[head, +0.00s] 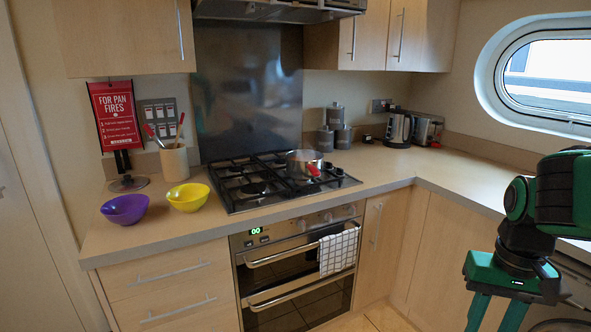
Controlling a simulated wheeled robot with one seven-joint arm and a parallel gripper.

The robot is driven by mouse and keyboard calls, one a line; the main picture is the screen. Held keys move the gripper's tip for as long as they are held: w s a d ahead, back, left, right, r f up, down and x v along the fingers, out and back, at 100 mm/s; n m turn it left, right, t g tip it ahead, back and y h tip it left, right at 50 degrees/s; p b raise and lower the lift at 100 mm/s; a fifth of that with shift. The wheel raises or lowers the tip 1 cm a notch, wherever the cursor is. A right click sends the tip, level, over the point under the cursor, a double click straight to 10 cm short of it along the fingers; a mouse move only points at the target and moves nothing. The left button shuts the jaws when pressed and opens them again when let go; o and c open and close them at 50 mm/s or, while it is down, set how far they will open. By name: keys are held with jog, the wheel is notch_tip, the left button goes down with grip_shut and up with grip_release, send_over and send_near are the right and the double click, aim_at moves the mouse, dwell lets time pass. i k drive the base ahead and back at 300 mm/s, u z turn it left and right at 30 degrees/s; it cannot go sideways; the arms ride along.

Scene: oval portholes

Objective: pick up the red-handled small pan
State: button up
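The small pan (302,160) is silver with a red handle (313,170) that points toward the front. It sits on the right part of the gas hob (245,202), apart from my gripper. My gripper (496,318) is at the lower right, well to the right of the pan and in front of the counter. It points down, its two green fingers are spread with nothing seen between them, and the fingertips run off the bottom edge.
A purple bowl (124,209) and a yellow bowl (188,197) stand left of the hob, near a utensil pot (174,162). A kettle (398,130) and toaster (427,130) stand at the back right. The counter (400,165) right of the hob is clear. A towel (338,252) hangs on the oven.

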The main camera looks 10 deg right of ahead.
aim_at(304, 164)
jog(key=z, duration=0.05)
jog(key=i, duration=1.35)
